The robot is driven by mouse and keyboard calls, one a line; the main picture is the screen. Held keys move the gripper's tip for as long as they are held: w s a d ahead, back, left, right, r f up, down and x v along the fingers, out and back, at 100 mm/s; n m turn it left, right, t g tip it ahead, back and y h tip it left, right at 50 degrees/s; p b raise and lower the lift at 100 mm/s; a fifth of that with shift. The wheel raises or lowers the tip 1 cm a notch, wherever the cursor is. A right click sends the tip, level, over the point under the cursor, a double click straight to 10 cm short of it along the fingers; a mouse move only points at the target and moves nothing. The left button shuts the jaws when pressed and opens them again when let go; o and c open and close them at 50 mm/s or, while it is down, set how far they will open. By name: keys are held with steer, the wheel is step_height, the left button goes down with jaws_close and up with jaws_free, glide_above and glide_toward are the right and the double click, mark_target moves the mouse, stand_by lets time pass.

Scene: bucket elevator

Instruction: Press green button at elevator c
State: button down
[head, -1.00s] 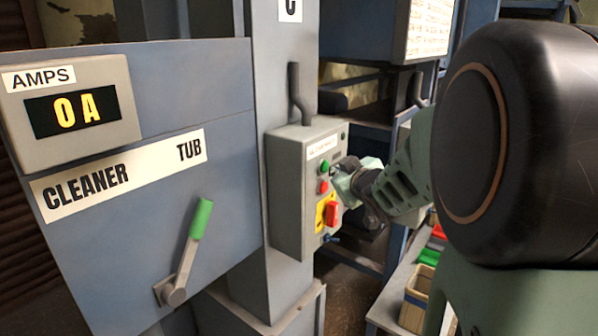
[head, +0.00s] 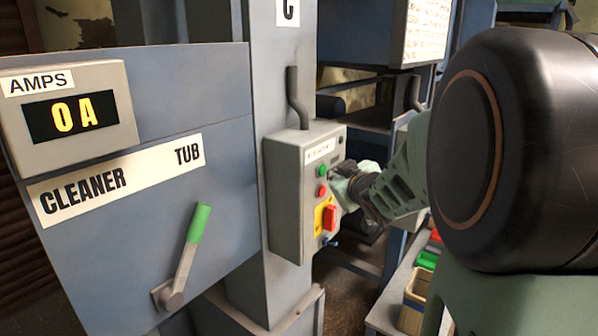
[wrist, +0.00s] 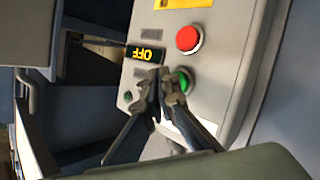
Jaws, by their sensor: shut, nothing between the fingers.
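A grey control box (head: 289,200) is mounted on the column marked C. Its green button (head: 322,171) sits above a red button (head: 322,190). In the wrist view the green button (wrist: 184,82) is partly covered by my fingers, and the red button (wrist: 188,39) is clear. My gripper (wrist: 164,76) is shut and empty. Its fingertips are close to the box face, overlapping the left edge of the green button in the picture; I cannot tell whether they touch it. A small display (wrist: 147,55) beside the buttons reads OFF.
A red switch on a yellow plate (head: 329,217) is lower on the box. A bent conduit (head: 297,97) rises from its top. The cleaner tub panel (head: 110,225) at left has a green-handled lever (head: 199,223) and an amps display (head: 70,116) reading 0A. Bins (head: 416,297) stand lower right.

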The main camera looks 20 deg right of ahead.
steer(key=shift+w+a, duration=0.1)
stand_by(0.4)
steer(key=shift+w+a+b, duration=0.15)
steer(key=shift+w+b, duration=0.1)
steer(key=shift+b, duration=0.05)
steer(key=shift+w+a+b, duration=0.3)
steer(key=shift+w+a, duration=0.1)
stand_by(1.0)
steer(key=shift+d+r, duration=0.1)
steer(key=shift+s+d+p, duration=0.5)
steer(key=shift+s, duration=0.2)
steer(key=s+d+p, duration=0.1)
steer(key=s, duration=0.1)
steer(key=s+d+p, duration=0.1)
steer(key=s+d, duration=0.1)
stand_by(0.3)
